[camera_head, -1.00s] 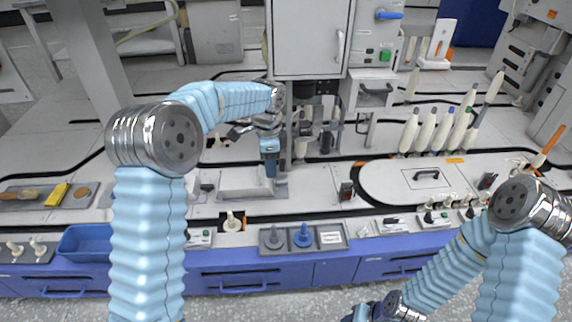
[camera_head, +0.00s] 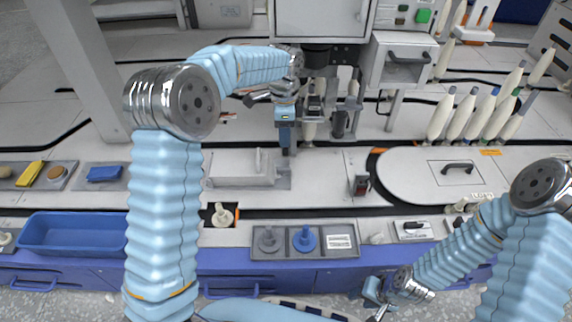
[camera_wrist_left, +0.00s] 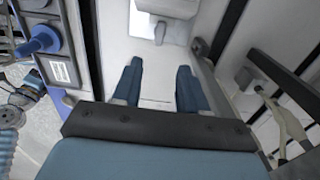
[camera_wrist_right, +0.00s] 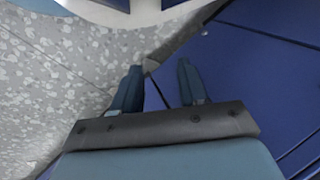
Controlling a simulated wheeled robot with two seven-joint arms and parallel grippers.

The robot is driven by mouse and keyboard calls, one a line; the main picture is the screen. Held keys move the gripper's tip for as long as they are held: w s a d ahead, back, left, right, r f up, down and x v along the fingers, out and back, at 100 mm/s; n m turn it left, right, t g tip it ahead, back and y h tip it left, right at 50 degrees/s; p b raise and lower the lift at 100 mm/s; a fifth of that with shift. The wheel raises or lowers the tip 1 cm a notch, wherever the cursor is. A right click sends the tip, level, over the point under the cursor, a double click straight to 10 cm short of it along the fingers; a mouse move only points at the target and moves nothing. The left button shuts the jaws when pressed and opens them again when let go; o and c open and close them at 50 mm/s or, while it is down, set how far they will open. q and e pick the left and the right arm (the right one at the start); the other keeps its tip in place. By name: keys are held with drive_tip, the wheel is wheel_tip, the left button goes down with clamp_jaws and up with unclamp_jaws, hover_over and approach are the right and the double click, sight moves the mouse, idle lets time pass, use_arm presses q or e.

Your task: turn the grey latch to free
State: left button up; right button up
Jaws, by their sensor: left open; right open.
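I cannot make out the grey latch with certainty in any view. Dark and metal parts of the machine (camera_head: 340,124) stand under the white cabinet, just right of my left gripper (camera_head: 286,150). This gripper points down near the white angled fixture (camera_head: 240,182). In the left wrist view its two blue fingers (camera_wrist_left: 160,88) are apart, with only a pale surface between them. My right gripper (camera_head: 376,304) hangs low in front of the blue bench front. In the right wrist view its fingers (camera_wrist_right: 158,88) are apart and empty, over the floor and a blue panel.
A white cabinet (camera_head: 320,18) overhangs the machine. A grey tray (camera_head: 322,251) holds a grey peg piece (camera_head: 268,240) and a blue one (camera_head: 304,238). A blue bin (camera_head: 72,246) is at the left. Several pale bobbins (camera_head: 465,115) stand at the right.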

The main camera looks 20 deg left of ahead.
sight(285, 168)
use_arm(q)
wheel_tip(285, 168, down, 14)
drive_tip(key=b, duration=0.2)
drive_tip(key=shift+r+b, duration=0.25)
drive_tip(key=shift+b, duration=0.1)
clamp_jaws()
